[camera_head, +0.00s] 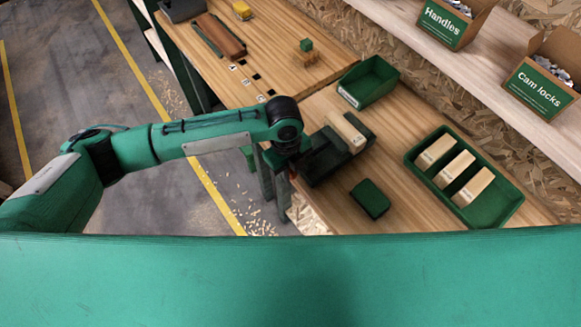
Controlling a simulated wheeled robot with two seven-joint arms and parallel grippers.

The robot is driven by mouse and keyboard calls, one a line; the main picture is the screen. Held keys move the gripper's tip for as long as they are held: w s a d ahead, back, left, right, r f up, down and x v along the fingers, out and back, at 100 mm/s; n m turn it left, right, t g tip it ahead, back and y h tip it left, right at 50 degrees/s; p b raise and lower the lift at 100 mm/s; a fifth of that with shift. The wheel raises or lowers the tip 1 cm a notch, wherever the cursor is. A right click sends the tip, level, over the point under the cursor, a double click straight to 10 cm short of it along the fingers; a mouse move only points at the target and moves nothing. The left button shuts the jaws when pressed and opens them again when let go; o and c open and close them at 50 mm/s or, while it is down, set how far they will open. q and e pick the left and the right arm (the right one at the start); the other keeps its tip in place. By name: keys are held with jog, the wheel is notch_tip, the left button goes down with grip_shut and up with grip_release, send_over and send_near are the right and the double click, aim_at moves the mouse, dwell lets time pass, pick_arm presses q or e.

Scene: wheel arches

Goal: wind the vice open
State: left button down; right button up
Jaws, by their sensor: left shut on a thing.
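The dark green vice (325,165) stands at the front edge of the wooden bench, with a pale wooden block (347,132) between its jaws. My left arm reaches in from the left, and my left gripper (291,165) points down at the vice's left end, by the bench edge. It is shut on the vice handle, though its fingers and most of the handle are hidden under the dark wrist. I cannot tell the handle's angle or how tightly the jaws hold the block. My right gripper is not in view.
A green tray (481,205) with three pale blocks is at the right. Boxes of handles (448,22) and cam locks (543,85) stand on the back shelf.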

pick_arm(q)
jog(key=shift+w+g+h, duration=0.1)
jog(key=shift+g+h, duration=0.6)
jog(key=shift+g, duration=0.2)
jog(key=shift+a+g+h+b, duration=0.1)
jog(key=shift+g+h+b, duration=0.6)
jog(key=shift+g, duration=0.2)
jog(key=shift+w+r+g+h, duration=0.1)
jog(key=shift+r+g+h, duration=0.1)
jog(key=shift+g+h, duration=0.15)
jog(key=c, duration=1.6)
grip_release()
jog(key=shift+b, duration=0.3)
